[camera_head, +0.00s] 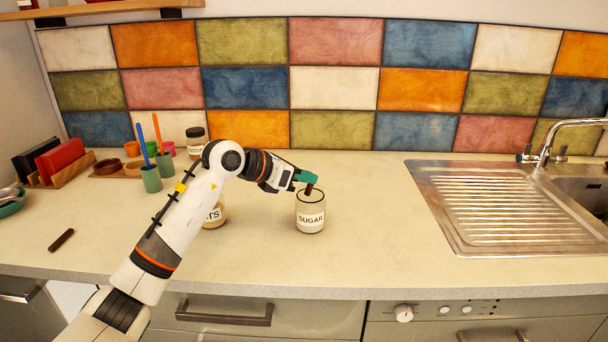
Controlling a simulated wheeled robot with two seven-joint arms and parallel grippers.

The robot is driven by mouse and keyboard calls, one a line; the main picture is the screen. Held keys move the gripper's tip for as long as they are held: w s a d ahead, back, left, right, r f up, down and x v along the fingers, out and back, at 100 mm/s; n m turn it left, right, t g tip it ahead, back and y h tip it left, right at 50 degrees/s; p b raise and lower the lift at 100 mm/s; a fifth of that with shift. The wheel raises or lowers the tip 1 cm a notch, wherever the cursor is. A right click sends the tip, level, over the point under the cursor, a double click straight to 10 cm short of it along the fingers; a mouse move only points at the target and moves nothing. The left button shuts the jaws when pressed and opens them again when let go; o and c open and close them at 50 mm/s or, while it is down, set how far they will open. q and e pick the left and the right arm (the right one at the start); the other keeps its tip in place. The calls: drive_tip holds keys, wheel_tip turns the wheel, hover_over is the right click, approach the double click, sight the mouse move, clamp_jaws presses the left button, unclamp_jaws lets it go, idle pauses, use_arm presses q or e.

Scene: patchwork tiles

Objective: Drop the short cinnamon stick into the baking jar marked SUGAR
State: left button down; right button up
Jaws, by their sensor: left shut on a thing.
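The glass jar marked SUGAR (311,219) stands upright and open on the counter, with pale contents. My left gripper (307,178), with teal fingertips, is shut on a short brown cinnamon stick (309,189). The stick points down at the jar's mouth; I cannot tell whether its lower end is inside the rim. Another dark brown stick (62,239) lies on the counter at the far left. My right gripper is not in view.
A jar with a label ending in TS (214,217) is partly hidden behind my left arm. A dark-lidded jar (196,142), green cups (151,179) and a rack with red and black items (60,158) stand at the back left. Counter right of SUGAR is clear up to the sink (440,215).

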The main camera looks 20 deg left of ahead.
use_arm(q)
drive_tip(key=c, duration=1.4)
unclamp_jaws()
drive_tip(key=b+v, duration=0.1)
drive_tip(key=v, duration=1.1)
drive_tip(key=shift+f, duration=0.1)
